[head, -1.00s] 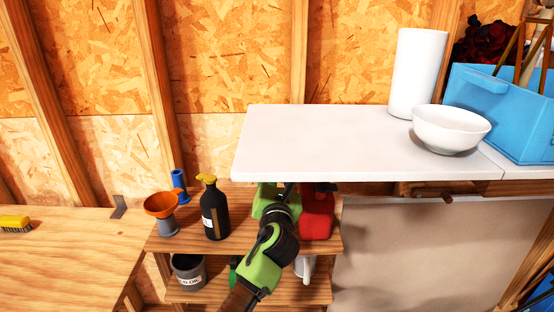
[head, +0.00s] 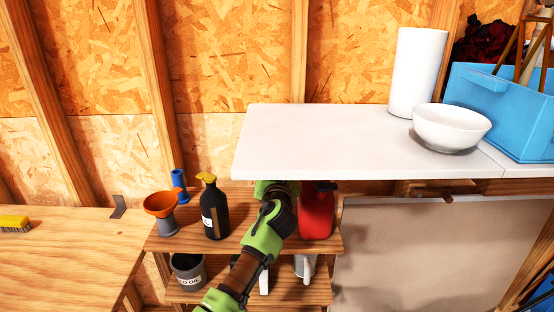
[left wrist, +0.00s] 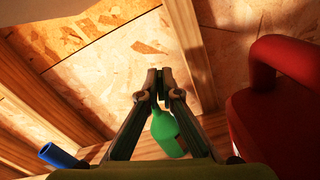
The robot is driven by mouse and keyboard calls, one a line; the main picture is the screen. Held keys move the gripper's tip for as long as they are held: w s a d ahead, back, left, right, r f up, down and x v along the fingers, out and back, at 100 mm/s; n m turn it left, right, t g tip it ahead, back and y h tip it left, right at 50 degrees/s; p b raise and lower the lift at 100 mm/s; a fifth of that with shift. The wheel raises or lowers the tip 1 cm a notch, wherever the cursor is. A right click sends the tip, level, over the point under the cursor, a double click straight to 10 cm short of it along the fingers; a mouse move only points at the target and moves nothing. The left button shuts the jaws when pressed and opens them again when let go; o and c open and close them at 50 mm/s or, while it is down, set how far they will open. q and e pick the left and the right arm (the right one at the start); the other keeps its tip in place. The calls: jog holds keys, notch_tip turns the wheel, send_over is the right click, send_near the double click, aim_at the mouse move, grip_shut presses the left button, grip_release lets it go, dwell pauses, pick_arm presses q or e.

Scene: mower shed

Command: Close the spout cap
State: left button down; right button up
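A red can (head: 317,214) stands on the upper shelf, under the front edge of the white worktop. In the left wrist view its body and handle (left wrist: 292,60) fill the right side. I cannot make out a spout cap in either view. My left arm reaches over the shelf, just left of the can, and its hand end is hidden under the worktop in the head view. In the left wrist view my left gripper (left wrist: 159,84) has its fingertips together with nothing visible between them, apart from the can. My right gripper is out of view.
A green bottle (left wrist: 166,132) stands behind the fingers. A black bottle with yellow top (head: 214,212), an orange funnel (head: 160,204) and a blue tube (head: 179,185) stand left on the shelf (head: 190,240). The white worktop (head: 320,145) overhangs it, carrying a bowl (head: 451,130).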

pick_arm(q)
jog(key=shift+a, duration=0.1)
dwell(0.3)
jog(key=n, duration=0.1)
jog(key=n+p, duration=0.1)
jog(key=n, duration=0.1)
jog(key=shift+a+r+p, duration=0.2)
jog(key=shift+a+p, duration=0.1)
jog(key=shift+a, duration=0.05)
jog(key=shift+a+n, duration=0.3)
jog(key=shift+n, duration=0.7)
jog(key=shift+a+n, duration=0.3)
jog(key=shift+n, duration=0.7)
jog(key=c, duration=2.2)
grip_release()
jog(key=shift+c, duration=0.2)
jog(key=s, duration=1.2)
